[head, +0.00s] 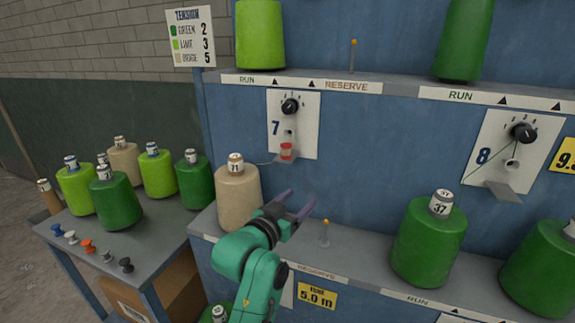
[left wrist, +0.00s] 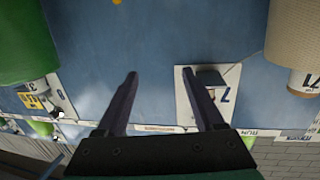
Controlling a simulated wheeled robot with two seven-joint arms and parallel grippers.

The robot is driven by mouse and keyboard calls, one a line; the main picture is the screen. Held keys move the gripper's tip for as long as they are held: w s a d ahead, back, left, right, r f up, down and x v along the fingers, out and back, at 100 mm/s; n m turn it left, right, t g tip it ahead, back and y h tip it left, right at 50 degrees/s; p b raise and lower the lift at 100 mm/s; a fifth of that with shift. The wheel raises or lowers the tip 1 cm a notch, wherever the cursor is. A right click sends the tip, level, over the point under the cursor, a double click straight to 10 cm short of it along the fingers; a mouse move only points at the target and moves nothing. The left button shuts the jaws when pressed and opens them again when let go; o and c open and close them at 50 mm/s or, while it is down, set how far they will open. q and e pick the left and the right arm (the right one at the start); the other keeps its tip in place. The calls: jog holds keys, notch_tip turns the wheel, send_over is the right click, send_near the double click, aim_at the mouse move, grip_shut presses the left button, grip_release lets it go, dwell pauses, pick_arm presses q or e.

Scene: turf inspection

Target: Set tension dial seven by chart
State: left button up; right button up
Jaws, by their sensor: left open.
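Tension dial seven (head: 290,106) is a black knob on a white plate (head: 309,135) marked 7, on the blue frame; its exact setting is too small to read. The chart (head: 191,36) at top left lists green 2, lime 3 and what looks like beige 5. A beige cone (head: 238,198) labelled 71 stands below and left of the plate. My left gripper (head: 298,206) is open and empty, below the dial and apart from it. In the left wrist view the fingers (left wrist: 160,74) are spread beside the plate, seen upside down. My right gripper is not in view.
A red piece (head: 286,151) sits at a small ledge under dial seven. Dial eight (head: 523,132) is to the right, with a thread running to green cone 37 (head: 430,245). A side table (head: 165,235) holds several cones and small coloured pegs. An upright peg (head: 325,235) stands right of my gripper.

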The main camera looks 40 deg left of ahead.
aim_at(287, 109)
pick_arm(q)
jog(key=s+a+r+n+t+y, duration=0.2)
jog(key=a+r+y, duration=0.1)
jog(key=r, duration=0.4)
jog(key=s+a+r+n+t+y, duration=0.1)
jog(key=a+r+n+t+y, duration=0.15)
jog(key=r, duration=0.35)
jog(key=shift+m, duration=0.45)
jog(key=p+x, duration=0.1)
jog(key=x, duration=0.3)
jog(key=p+x, duration=0.2)
jog(key=x, duration=0.2)
jog(key=p+x, duration=0.2)
jog(key=x, duration=0.3)
jog(key=shift+a+f, duration=0.15)
jog(key=shift+a, duration=0.3)
jog(key=shift+w+a, duration=0.2)
jog(key=shift+w, duration=0.4)
grip_shut()
